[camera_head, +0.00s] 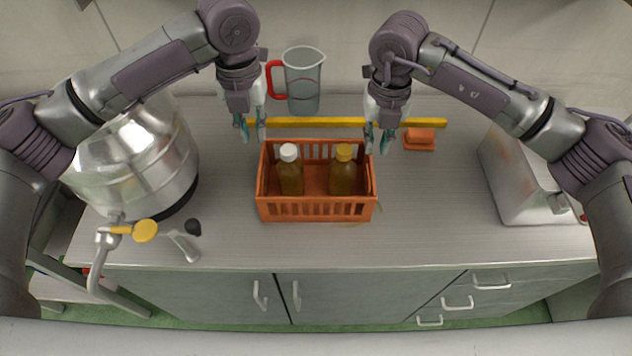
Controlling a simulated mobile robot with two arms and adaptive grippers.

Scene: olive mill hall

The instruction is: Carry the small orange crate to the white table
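The small orange crate (315,208) stands upright on the grey worktop (430,220), in the middle of the camera_head view. It holds a bottle with a white cap (290,175) and a bottle with a yellow cap (343,175). My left gripper (253,132) is open at the crate's back left corner, with its fingertips pointing down. My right gripper (378,143) is open at the back right corner, also pointing down. Both are empty. I cannot tell whether any fingertip touches the crate. No white table is identifiable in this view.
A clear jug with a red handle (304,82) stands behind the crate, and a yellow bar (300,122) lies in front of the jug. An orange block (419,138) lies at right. A steel vessel (140,165) stands left, a metal box (520,180) right.

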